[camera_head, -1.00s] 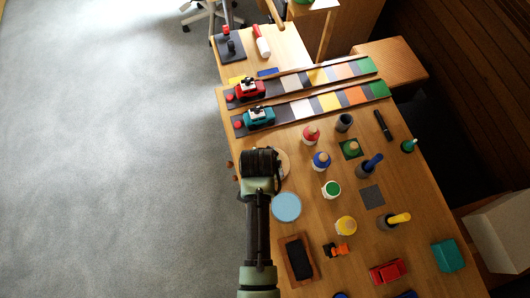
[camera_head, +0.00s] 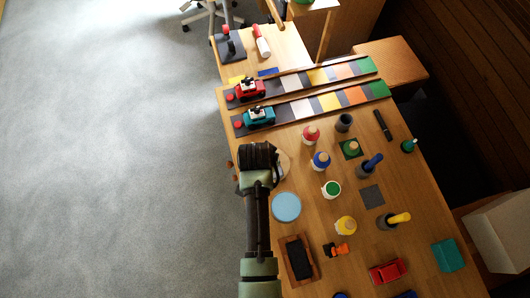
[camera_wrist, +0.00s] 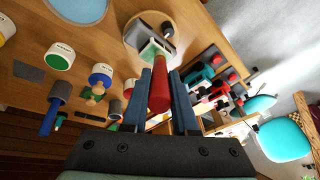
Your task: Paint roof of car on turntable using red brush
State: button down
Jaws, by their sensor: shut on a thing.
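In the wrist view my gripper (camera_wrist: 160,76) is shut on the red handle of the red brush (camera_wrist: 160,98). The brush points away from me toward the round wooden turntable (camera_wrist: 133,38). A small pale car (camera_wrist: 152,46) with dark parts sits on the turntable at the brush's far end. I cannot tell whether the bristles touch its roof or how much of it is painted. In the head view my dark wrist (camera_head: 258,157) hides the brush, the car and most of the turntable (camera_head: 284,165).
Paint jars, including a red one (camera_head: 311,136) and a blue one (camera_head: 321,161), stand right of my arm. A light blue disc (camera_head: 286,207) and a wooden tray (camera_head: 287,246) lie nearer. Two colour-striped tracks (camera_head: 330,102) with toy cars lie beyond.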

jog(key=shift+w+a, duration=0.1)
jog(key=shift+w, duration=0.3)
dwell(0.5)
